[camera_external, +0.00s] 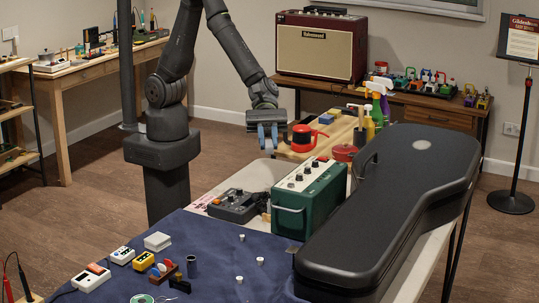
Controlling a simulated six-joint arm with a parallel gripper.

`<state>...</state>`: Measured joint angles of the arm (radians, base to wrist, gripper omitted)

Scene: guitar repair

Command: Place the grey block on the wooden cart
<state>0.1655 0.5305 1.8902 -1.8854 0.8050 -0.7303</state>
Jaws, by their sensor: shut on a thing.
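My gripper (268,134) hangs above the near left end of the wooden cart (428,158), left of a red pot. It is shut on a small grey block (253,118), which is held up in the air. The fingers and the small picture size hide part of the block. The wooden cart's pale top shows behind the green amplifier and the guitar case, with several items standing on it.
On the cart are the red pot (305,138), a blue block (326,119) and spray bottles (378,105). A green amplifier (309,196), a pedal (236,206) and a large black guitar case (405,190) stand in front. The blue mat (215,262) holds small parts.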

